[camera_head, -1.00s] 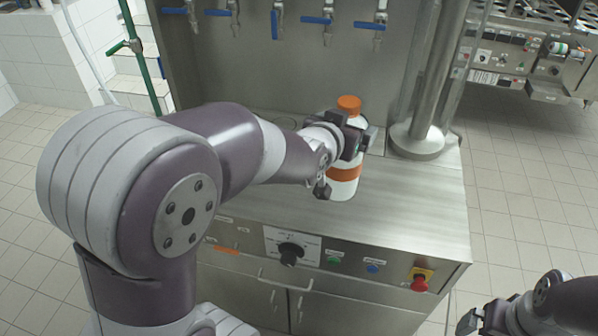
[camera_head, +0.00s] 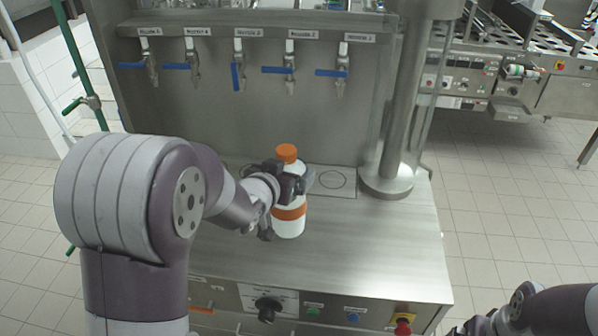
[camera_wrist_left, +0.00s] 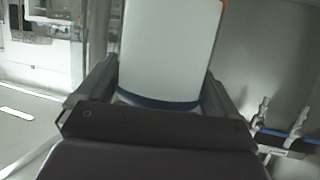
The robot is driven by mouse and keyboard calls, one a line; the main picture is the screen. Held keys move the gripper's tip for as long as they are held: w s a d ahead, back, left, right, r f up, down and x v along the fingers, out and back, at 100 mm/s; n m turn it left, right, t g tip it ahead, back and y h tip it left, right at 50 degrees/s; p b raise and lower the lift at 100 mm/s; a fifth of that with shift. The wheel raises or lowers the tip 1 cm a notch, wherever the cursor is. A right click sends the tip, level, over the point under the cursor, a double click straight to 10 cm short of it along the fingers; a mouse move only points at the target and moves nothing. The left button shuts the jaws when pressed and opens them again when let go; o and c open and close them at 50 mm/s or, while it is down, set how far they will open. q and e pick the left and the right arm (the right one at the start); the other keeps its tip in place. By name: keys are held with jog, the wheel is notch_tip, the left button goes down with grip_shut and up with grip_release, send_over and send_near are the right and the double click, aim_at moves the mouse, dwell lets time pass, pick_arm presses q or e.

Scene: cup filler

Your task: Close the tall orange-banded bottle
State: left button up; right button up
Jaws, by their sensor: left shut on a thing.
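The tall white bottle (camera_head: 290,224) with an orange band (camera_head: 289,212) and an orange cap (camera_head: 287,152) stands upright on the steel counter, or just above it; I cannot tell which. The cap sits on top of the bottle. My left gripper (camera_head: 296,184) is shut around the upper part of the bottle, below the cap. In the left wrist view the white bottle wall (camera_wrist_left: 168,50) fills the space between the two fingers. My right gripper (camera_head: 470,328) is at the lower right edge, mostly cut off, and its jaws cannot be made out.
Several taps with blue levers (camera_head: 290,70) line the back wall above the counter (camera_head: 390,235). A steel column (camera_head: 400,120) stands at the back right. A knob (camera_head: 267,307) and a red stop button (camera_head: 402,326) are on the front panel. The counter's right part is clear.

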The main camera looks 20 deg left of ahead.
pick_arm(q)
jog(key=a+f+p, duration=0.1)
jog(key=a+f, duration=0.2)
jog(key=a, duration=0.2)
jog(key=shift+a, duration=0.4)
jog(key=shift+f, duration=0.15)
notch_tip(320, 180, down, 4)
jog(key=shift+w+r+p, duration=0.1)
jog(key=shift+p, duration=0.3)
